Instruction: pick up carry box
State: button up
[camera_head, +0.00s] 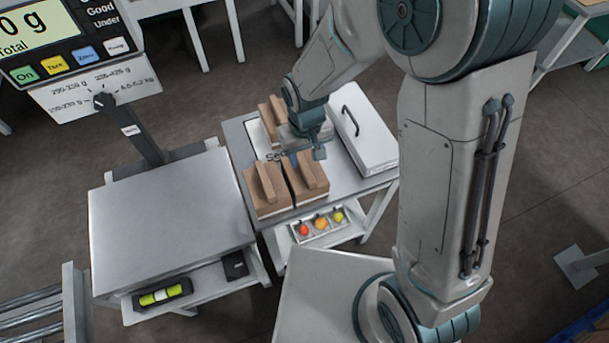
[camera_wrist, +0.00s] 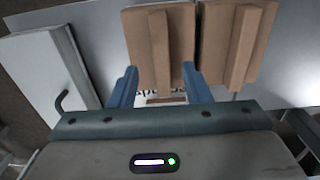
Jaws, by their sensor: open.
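No label says "carry box"; a flat white case (camera_head: 365,139) with a dark bar handle lies at the right of the grey side table and shows at the left of the wrist view (camera_wrist: 42,75). Two wooden pieces with raised grip bars, one at left (camera_head: 261,199) and one at right (camera_head: 314,190), stand side by side at the table's front. They show at the top of the wrist view, the nearer-case one (camera_wrist: 140,50) and the other (camera_wrist: 215,50). My gripper (camera_head: 296,158) is open above the table, just behind them. Its blue fingers (camera_wrist: 160,90) have nothing visibly held between them.
More wooden pieces (camera_head: 268,117) stand at the table's back, partly hidden by my arm. A scale platform (camera_head: 170,222) with a display (camera_head: 42,38) is at left. A tray (camera_head: 318,224) of red, orange and yellow items sits on a lower shelf.

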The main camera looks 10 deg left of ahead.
aim_at(304, 165)
jog(key=shift+a+f, duration=0.1)
jog(key=shift+f, duration=1.85)
jog(key=shift+c, duration=0.3)
grip_shut()
jog(key=shift+r, duration=0.1)
